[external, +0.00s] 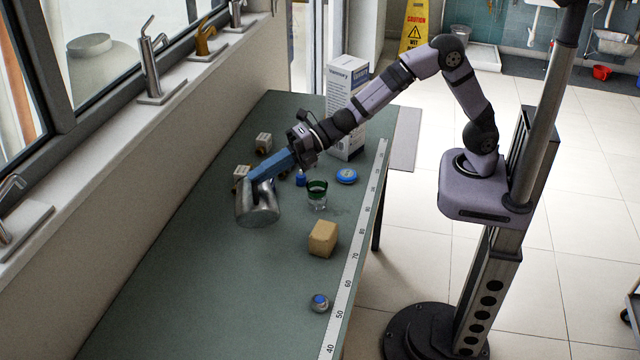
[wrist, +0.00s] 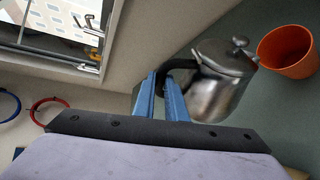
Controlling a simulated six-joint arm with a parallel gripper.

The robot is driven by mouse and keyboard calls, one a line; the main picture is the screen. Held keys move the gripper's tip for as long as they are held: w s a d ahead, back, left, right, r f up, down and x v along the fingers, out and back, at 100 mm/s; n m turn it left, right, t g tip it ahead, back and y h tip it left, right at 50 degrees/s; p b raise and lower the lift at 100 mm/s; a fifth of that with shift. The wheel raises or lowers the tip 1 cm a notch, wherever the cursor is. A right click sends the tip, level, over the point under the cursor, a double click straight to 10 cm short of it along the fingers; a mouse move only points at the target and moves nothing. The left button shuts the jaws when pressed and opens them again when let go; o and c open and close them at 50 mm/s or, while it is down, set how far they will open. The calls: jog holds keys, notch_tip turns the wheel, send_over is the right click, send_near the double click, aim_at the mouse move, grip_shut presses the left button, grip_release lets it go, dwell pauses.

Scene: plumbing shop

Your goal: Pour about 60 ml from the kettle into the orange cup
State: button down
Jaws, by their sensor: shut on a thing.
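The kettle (external: 258,207) is a shiny metal pot at the middle left of the table in the external view. In the wrist view the kettle (wrist: 222,80) shows its lid, knob and dark handle. My gripper (external: 256,172) has blue fingers and is shut on the kettle's handle; it also shows in the wrist view (wrist: 160,88). The orange cup (wrist: 287,52) is beside the kettle, to its right in the wrist view. I cannot make out the cup in the external view. Whether the kettle touches the table is unclear, and its contents are hidden.
A glass with a green band (external: 317,196), a blue round tin (external: 346,176) and a tan block (external: 322,239) are right of the kettle. A white box (external: 347,105) stands behind. A small blue-topped object (external: 319,303) is near the front. The table's left front is clear.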

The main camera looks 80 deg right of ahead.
jog(key=shift+w+d+r+p, duration=0.1)
jog(key=shift+d+r+p, duration=0.1)
jog(key=shift+r+p, duration=0.1)
jog(key=shift+w+d+r+m+p, duration=0.15)
jog(key=shift+d+r+m+p, duration=0.2)
jog(key=shift+p, duration=0.5)
jog(key=shift+w+d+r+m+y+p, duration=0.15)
jog(key=shift+w+d+m+y+p, duration=0.2)
jog(key=shift+d, duration=0.35)
jog(key=shift+w+d+r+m+y+p, duration=0.15)
jog(key=shift+w+d+m+y+p, duration=0.2)
jog(key=shift+d, duration=0.3)
jog(key=shift+w+d+r, duration=0.1)
jog(key=shift+w+d, duration=0.05)
jog(key=shift+d, duration=0.15)
jog(key=shift+w+d+r+m+y+p, duration=0.2)
jog(key=shift+w+d+m+p, duration=0.15)
jog(key=shift+d, duration=0.25)
jog(key=shift+w+d+r+m+y+p, duration=0.1)
jog(key=shift+w+d+r+m+p, duration=0.15)
jog(key=shift+d, duration=0.3)
dwell(0.4)
